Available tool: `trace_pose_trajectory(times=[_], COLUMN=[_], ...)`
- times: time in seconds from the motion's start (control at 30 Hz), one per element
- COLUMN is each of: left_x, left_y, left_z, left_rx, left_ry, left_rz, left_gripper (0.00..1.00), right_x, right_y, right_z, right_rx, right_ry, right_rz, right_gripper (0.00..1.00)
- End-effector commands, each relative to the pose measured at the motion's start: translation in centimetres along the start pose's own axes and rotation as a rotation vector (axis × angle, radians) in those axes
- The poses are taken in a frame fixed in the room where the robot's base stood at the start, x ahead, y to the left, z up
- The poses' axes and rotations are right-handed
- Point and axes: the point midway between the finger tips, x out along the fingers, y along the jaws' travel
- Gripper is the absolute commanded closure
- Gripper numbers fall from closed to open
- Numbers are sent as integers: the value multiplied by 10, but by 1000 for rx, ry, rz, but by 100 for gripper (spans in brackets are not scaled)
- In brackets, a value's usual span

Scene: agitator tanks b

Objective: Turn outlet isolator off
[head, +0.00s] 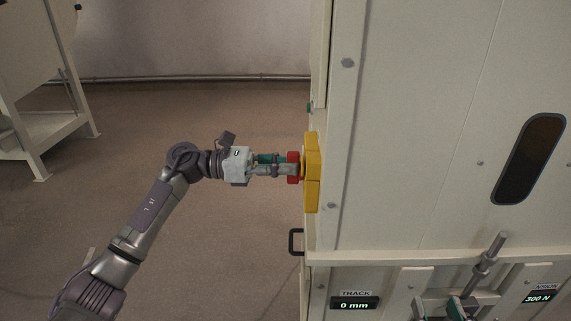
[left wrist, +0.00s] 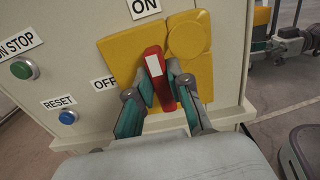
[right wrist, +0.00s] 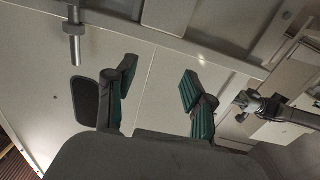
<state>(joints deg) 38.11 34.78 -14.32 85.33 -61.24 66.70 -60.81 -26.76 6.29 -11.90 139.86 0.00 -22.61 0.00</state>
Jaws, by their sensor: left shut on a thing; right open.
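The outlet isolator is a red handle on a yellow plate (head: 312,190) on the side of the cream cabinet. In the left wrist view the red handle (left wrist: 156,69) with a white mark stands nearly upright, tilted a little, with its top towards the ON label (left wrist: 144,7). The OFF label (left wrist: 104,82) is to its left. My left gripper (head: 288,167) is shut on the handle, its fingers on both sides of it in the left wrist view (left wrist: 162,92). My right gripper (right wrist: 158,85) is open and empty in front of a pale panel.
Left of the plate are a green button (left wrist: 21,69) and a blue RESET button (left wrist: 68,117). A black pull handle (head: 296,242) juts from the cabinet below the plate. A metal rod (right wrist: 74,35) is near my right gripper.

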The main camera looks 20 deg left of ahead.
Motion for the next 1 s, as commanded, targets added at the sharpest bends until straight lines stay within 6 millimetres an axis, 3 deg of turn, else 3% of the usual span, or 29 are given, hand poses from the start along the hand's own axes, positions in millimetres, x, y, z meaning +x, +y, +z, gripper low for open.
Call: trace_pose_trajectory(times=[0.23,0.37,0.57,0.7,0.83,1.0], left_x=[0,0,0,0,0,0], left_y=[2,3,6,7,9,10], left_z=[2,2,2,1,0,-2], left_rx=[-116,-219,-406,-535,-649,-792], left_ry=[2,3,3,3,3,2], left_rz=[0,0,1,1,2,2], left_gripper=[100,100,100,100,100,100], right_x=[-11,-27,-75,-122,-171,-172], right_y=[7,11,19,24,26,26], right_z=[36,64,110,133,144,132], right_rx=[-4,-4,0,7,16,16], right_ry=[-223,-409,-766,-1023,-1256,-1262], right_rz=[15,26,49,65,79,79], right_gripper=[47,47,47,47,47,47])
